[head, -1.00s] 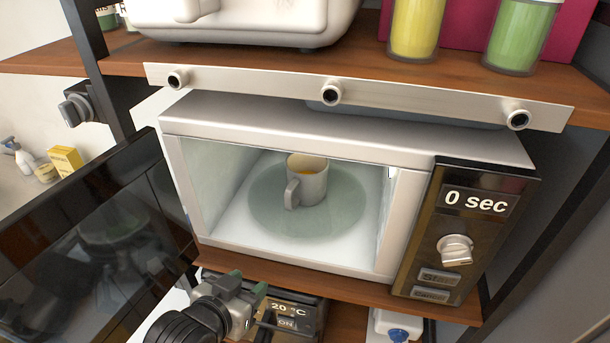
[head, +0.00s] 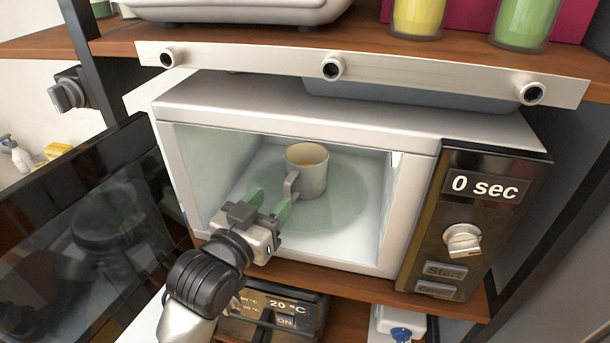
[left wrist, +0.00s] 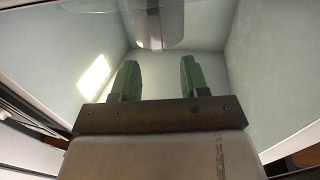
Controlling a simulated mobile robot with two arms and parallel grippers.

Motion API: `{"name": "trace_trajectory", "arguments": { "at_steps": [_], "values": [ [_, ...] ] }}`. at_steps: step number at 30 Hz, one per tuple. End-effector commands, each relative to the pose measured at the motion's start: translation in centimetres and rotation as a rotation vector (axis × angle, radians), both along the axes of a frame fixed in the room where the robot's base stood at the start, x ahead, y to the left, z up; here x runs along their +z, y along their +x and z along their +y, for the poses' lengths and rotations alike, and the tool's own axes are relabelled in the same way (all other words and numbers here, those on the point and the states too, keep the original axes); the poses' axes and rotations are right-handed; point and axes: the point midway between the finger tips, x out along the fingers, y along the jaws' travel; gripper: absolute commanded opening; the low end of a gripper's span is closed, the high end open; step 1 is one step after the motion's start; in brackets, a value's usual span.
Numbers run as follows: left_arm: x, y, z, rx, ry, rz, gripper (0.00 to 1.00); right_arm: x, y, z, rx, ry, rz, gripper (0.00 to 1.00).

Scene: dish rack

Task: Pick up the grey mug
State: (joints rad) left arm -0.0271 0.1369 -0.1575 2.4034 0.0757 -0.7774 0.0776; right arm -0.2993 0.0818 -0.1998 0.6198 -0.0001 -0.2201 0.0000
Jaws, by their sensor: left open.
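The grey mug (head: 311,180) stands upright on the round glass turntable (head: 345,212) inside the open microwave (head: 300,112). Something yellowish shows inside the mug. Its handle (head: 290,186) faces front left, towards my left gripper. My left gripper (head: 269,202) is at the microwave's opening, just in front and to the left of the mug. Its green fingers are apart with nothing between them. In the left wrist view the fingers (left wrist: 158,80) are spread, and the grey mug (left wrist: 165,25) is partly seen beyond them at the top edge. My right gripper is not in view.
The microwave door (head: 90,220) stands open on the left. The control panel (head: 462,220) on the right reads 0 sec. A metal rail (head: 430,83) with knobs and a wooden shelf (head: 365,42) lie above. Another appliance (head: 270,315) sits below. The microwave's interior beside the mug is clear.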

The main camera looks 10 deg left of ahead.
Motion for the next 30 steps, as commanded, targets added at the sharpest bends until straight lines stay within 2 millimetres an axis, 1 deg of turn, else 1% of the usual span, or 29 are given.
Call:
{"name": "trace_trajectory", "arguments": {
  "at_steps": [6, 10, 13, 19, 20, 28, 30],
  "values": [
    [0.7, 2.9, -1.0, 0.000, -0.001, 0.002, 0.45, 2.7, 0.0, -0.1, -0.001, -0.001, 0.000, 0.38],
    [0.4, 4.4, -1.3, 0.000, 0.001, 0.001, 0.45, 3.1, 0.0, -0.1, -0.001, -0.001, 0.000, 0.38],
    [0.2, 4.9, -1.4, 0.000, 0.001, 0.002, 0.45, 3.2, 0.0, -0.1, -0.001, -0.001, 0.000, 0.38],
    [0.1, 4.9, -1.4, 0.000, 0.001, 0.001, 0.45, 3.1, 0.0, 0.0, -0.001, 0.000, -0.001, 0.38],
    [0.1, 4.9, -1.4, 0.000, 0.001, 0.001, 0.42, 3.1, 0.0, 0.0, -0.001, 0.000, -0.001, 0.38],
    [0.1, 4.9, -1.4, 0.000, 0.001, 0.001, 0.00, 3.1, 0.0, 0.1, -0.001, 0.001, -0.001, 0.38],
    [0.1, 4.9, -1.4, 0.000, 0.001, 0.001, 0.00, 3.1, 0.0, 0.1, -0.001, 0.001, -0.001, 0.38]
  ]
}}
